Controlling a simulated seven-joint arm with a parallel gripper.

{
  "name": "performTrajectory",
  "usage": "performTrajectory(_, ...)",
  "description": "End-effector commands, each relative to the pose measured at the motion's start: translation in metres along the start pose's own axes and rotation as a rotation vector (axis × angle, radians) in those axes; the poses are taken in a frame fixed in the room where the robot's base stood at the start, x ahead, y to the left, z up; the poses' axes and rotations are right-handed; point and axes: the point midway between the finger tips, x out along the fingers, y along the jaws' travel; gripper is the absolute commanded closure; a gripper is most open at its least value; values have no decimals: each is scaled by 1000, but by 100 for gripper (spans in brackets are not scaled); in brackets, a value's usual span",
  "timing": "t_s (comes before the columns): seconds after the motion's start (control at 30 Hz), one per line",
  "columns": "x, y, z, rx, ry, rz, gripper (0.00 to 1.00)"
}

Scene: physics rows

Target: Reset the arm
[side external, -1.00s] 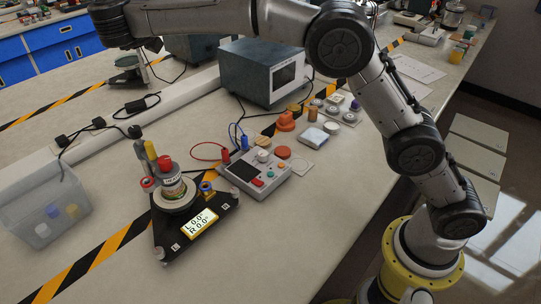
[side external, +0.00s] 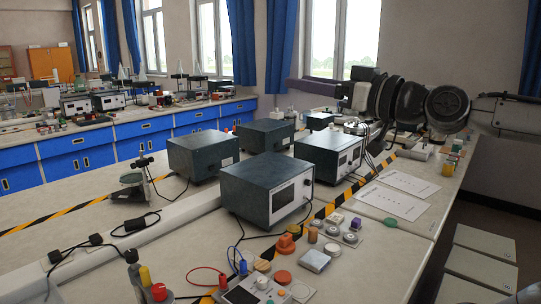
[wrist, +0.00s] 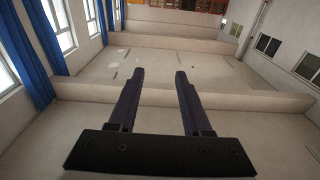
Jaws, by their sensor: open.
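My gripper (wrist: 156,75) is open in the wrist view, with its two dark fingers apart and nothing between them. In the side view my arm reaches in from the right edge above the far end of the bench. My gripper (side external: 308,87) is at its left end, pointing left in front of the windows. It is held well clear of the bench top. The wrist view looks out over the room, with bare floor and low pale partitions ahead of the fingers.
Several dark instrument boxes, one of them near the middle (side external: 268,190), stand on the bench. Paper sheets (side external: 393,201) lie at right. The air around my gripper looks free.

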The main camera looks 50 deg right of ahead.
Motion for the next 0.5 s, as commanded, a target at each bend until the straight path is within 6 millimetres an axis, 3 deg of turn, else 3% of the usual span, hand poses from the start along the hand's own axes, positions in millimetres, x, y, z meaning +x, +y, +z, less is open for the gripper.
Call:
performTrajectory(0.03, -18, -3, 31, -16, -93, -25, 51)
performTrajectory(0.1, -39, -7, 75, -33, -230, -54, 51)
performTrajectory(0.3, -105, -8, 196, -58, -643, -85, 51)
performTrajectory(0.4, -138, -4, 245, -62, -850, -73, 51)
performTrajectory(0.5, -169, 3, 277, -57, -1020, -43, 51)
